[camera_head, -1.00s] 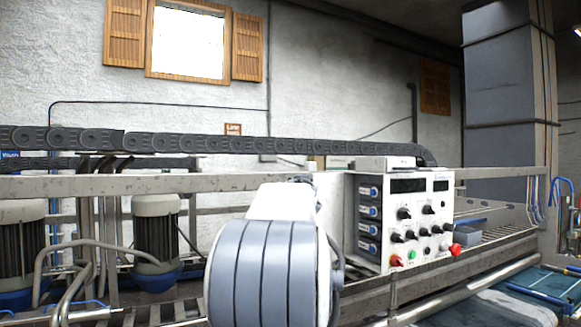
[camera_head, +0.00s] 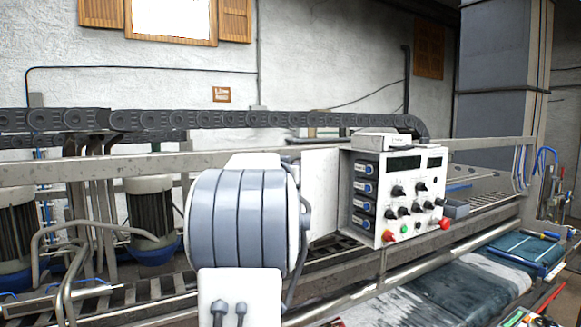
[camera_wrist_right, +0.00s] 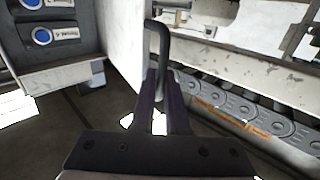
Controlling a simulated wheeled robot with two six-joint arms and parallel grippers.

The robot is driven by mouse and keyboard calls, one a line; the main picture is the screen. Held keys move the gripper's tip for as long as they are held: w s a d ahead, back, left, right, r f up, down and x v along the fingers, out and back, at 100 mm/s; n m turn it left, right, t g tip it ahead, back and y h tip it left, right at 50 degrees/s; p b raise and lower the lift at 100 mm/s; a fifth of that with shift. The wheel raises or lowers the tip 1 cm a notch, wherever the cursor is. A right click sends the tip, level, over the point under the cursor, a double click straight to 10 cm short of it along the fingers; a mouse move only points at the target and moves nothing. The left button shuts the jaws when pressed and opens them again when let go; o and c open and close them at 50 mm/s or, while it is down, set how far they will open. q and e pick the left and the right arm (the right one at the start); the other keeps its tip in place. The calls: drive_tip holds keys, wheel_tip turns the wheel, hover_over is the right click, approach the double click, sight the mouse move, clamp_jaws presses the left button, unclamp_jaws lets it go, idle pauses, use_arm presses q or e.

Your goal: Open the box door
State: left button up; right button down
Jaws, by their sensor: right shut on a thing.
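The control box (camera_head: 400,195) has a white front with knobs, a red button and blue-ringed switches down its left edge. A plain white panel (camera_head: 322,190), apparently the door, shows at its left side. In the right wrist view the white door (camera_wrist_right: 118,35) meets the box (camera_wrist_right: 45,40) at an angle. A dark bent handle (camera_wrist_right: 162,42) stands beside the door panel. My right gripper (camera_wrist_right: 162,88) is shut on this handle. In the head view my own grey-white arm covers the area left of the box, and the right gripper is hidden. My left gripper is not in view.
A metal rail (camera_head: 90,168) and a dark cable chain (camera_head: 230,119) run behind the box. Motors (camera_head: 150,210) stand at the left. A wet rug (camera_head: 450,290) lies at lower right. The wrist view shows the chain (camera_wrist_right: 235,108) right of the gripper.

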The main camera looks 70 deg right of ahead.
drive_tip(key=shift+w, duration=0.1)
drive_tip(key=c, duration=0.9)
unclamp_jaws()
drive_tip(key=shift+a, duration=0.15)
drive_tip(key=shift+a, duration=0.15)
drive_tip(key=a, duration=0.3)
drive_tip(key=s+a+b, duration=0.1)
drive_tip(key=a, duration=0.6)
drive_tip(key=shift+s+b, duration=0.4)
